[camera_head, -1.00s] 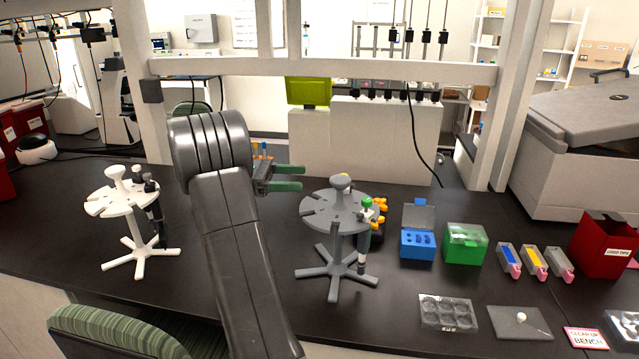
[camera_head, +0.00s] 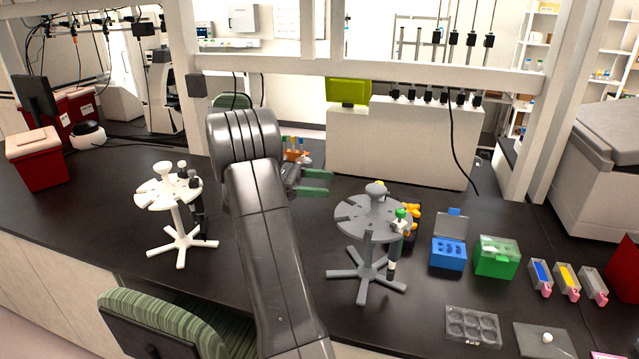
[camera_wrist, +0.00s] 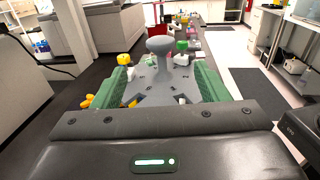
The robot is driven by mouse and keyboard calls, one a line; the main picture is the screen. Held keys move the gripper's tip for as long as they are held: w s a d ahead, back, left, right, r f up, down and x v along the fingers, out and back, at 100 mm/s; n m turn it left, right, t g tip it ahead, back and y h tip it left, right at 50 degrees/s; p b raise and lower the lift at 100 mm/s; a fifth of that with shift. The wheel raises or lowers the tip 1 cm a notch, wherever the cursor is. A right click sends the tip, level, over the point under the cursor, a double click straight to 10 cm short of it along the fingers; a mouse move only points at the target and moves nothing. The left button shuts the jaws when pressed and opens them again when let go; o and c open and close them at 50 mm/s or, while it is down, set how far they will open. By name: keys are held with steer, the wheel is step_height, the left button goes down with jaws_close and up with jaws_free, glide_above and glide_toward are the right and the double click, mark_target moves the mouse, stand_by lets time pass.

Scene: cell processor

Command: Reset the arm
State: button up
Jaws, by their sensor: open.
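My gripper (camera_head: 318,182) has green-padded fingers and is held above the dark bench, left of the grey pipette stand. It is open, with nothing between its fingers; the open jaws also show in the wrist view (camera_wrist: 160,88). The grey pipette stand (camera_head: 368,218) is upright and holds a pipette with a green top (camera_head: 398,235) on its right side. In the wrist view the grey stand (camera_wrist: 158,48) shows beyond and between the fingers. My arm covers part of the bench in the middle of the head view.
A white pipette stand (camera_head: 178,215) stands on the left. A blue box (camera_head: 449,253), a green box (camera_head: 496,258), a clear well plate (camera_head: 472,326) and several reservoirs (camera_head: 566,282) are on the right. Orange-capped tubes (camera_head: 296,150) stand behind my gripper. A green striped chair (camera_head: 165,325) is at the front.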

mark_target(376, 187)
steer(key=shift+f, duration=0.1)
steer(key=d+b, duration=0.1)
steer(key=d, duration=0.3)
steer(key=s+d+b, duration=0.1)
steer(key=d, duration=0.3)
steer(key=d+b, duration=0.1)
steer(key=d, duration=0.3)
steer(key=shift+s+d+r, duration=0.2)
steer(key=shift+s+d, duration=0.1)
steer(key=shift+s, duration=0.1)
steer(key=shift+d+f, duration=0.1)
steer(key=shift+d, duration=0.5)
steer(key=shift+a, duration=0.1)
